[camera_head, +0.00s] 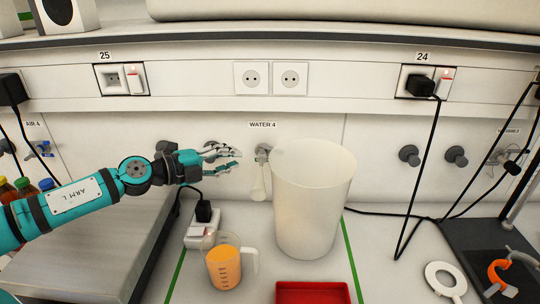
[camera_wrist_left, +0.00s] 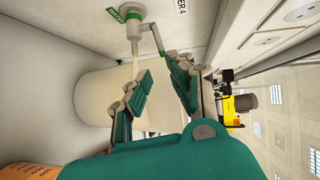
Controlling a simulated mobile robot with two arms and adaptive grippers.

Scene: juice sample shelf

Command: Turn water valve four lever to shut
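The water valve four (camera_head: 262,153) is on the back wall under the "WATER 4" label (camera_head: 262,125). In the left wrist view the metal valve (camera_wrist_left: 132,22) has a green tag, and its thin lever (camera_wrist_left: 157,38) sticks out to the right. A pale spout or stream hangs below the valve; I cannot tell which. My left gripper (camera_head: 230,158) is just left of the valve. In the left wrist view its fingers (camera_wrist_left: 160,68) are apart with nothing between them, and the lever is beyond the fingertips. Contact is not visible. My right gripper is out of view.
A tall white bin (camera_head: 312,200) stands close right of the valve. A jug of orange juice (camera_head: 224,268) and a red tray (camera_head: 312,293) are in front. A power strip (camera_head: 202,230) lies below my left arm. Black cables hang at right.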

